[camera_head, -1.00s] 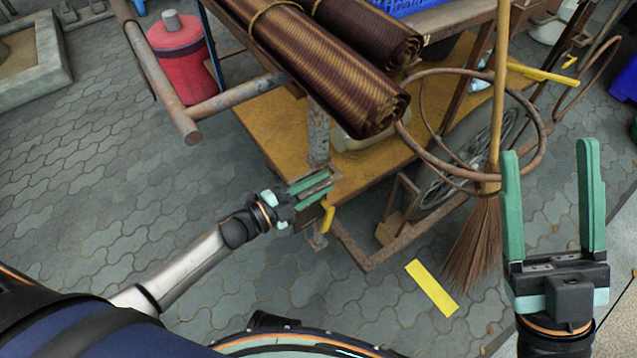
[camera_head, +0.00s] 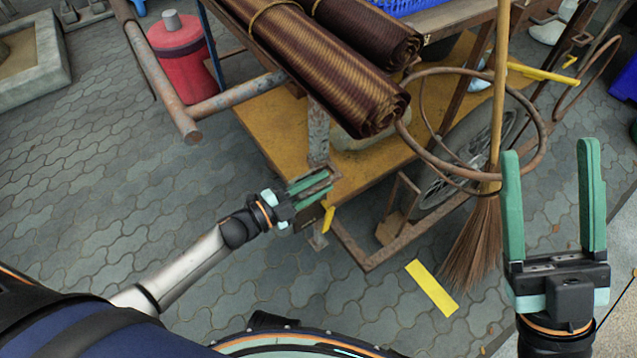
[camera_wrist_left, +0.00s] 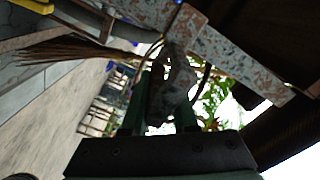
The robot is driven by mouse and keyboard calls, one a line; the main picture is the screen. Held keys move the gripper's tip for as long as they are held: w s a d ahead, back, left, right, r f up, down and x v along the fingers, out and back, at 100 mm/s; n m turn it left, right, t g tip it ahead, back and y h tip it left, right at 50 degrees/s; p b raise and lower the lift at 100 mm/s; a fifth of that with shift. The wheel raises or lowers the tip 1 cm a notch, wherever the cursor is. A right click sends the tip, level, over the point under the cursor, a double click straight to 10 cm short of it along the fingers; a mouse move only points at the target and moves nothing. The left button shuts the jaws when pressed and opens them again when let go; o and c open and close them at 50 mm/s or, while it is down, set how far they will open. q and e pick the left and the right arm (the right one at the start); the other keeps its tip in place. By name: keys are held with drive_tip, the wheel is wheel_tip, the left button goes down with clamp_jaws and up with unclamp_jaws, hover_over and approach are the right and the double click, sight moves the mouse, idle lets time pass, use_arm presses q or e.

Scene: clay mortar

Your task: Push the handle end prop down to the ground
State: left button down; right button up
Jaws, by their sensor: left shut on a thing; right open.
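The prop (camera_head: 318,135) is a rusty, worn metal post at the near corner of the cart, below the rolled mats. In the left wrist view a worn grey-and-rust piece of the prop (camera_wrist_left: 172,88) sits between the dark fingers. My right gripper (camera_head: 552,195) is open and empty at the right, in front of the broom.
The cart's yellow deck (camera_head: 265,125) carries rolled brown mats (camera_head: 320,70). A rusty handle bar (camera_head: 160,80) juts out at the left by a red container (camera_head: 183,55). A broom (camera_head: 475,245) leans by the wheel. A yellow strip (camera_head: 432,288) lies on the paving.

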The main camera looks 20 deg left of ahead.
use_arm(q)
wheel_tip(320, 180, down, 6)
drive_tip(key=b, duration=0.4)
drive_tip(key=c, duration=0.9)
unclamp_jaws()
drive_tip(key=shift+f, duration=0.1)
drive_tip(key=shift+o, duration=0.3)
drive_tip(key=p+v, duration=0.3)
drive_tip(key=v, duration=0.9)
drive_tip(key=shift+s+a, duration=0.2)
drive_tip(key=shift+s, duration=0.05)
